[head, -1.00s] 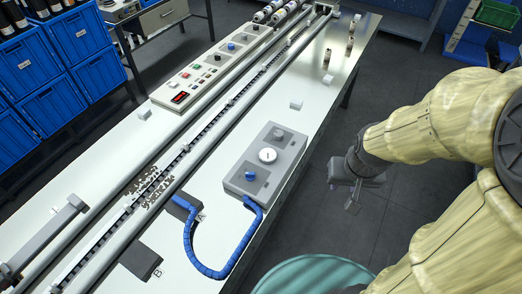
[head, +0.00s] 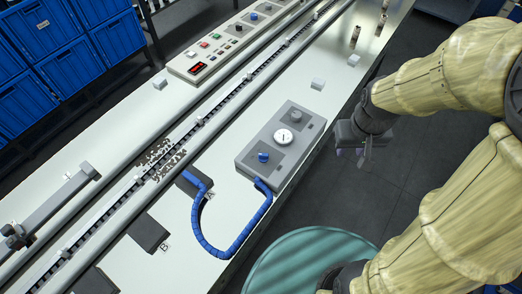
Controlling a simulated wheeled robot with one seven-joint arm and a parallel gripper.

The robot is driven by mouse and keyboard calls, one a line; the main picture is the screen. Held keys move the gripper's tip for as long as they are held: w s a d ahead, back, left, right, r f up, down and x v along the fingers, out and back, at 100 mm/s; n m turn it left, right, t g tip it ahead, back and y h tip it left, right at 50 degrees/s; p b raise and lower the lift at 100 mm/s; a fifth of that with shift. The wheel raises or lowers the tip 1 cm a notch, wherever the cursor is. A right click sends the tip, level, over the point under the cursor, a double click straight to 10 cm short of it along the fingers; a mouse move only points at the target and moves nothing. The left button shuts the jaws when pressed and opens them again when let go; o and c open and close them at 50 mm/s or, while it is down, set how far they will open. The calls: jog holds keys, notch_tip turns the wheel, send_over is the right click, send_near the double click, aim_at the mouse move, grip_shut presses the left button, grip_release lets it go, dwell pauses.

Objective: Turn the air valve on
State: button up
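A grey air panel box (head: 248,162) sits on the white table near its right edge. It carries a round white gauge (head: 283,136), a blue knob (head: 263,157) at the near end and a grey knob (head: 295,114) at the far end. Which knob is the air valve is not readable. A blue hose (head: 232,247) loops from the box's near end to a dark block marked A (head: 188,184). My gripper (head: 362,159) hangs right of the box, past the table edge, apart from it. Its fingers are small and dark, and their gap is unclear.
A control panel with buttons and a red display (head: 198,68) stands across the rails. A dark block (head: 148,233) lies near label B. A small white block (head: 318,84) stands beyond the air panel. A teal round surface (head: 310,262) is at the bottom.

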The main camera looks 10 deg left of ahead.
jog(key=w+a+n+g+h+b, duration=0.15)
jog(key=w+a+n, duration=0.35)
jog(key=a+n, duration=0.5)
jog(key=n+h, duration=0.3)
jog(key=n, duration=0.4)
send_over(263, 154)
jog(key=s+a, duration=0.1)
jog(key=a, duration=0.6)
jog(key=shift+w+f, duration=0.1)
jog(key=shift+a, duration=0.1)
jog(key=x, duration=1.7)
jog(key=shift+w+f, duration=0.15)
jog(key=shift+f, duration=0.05)
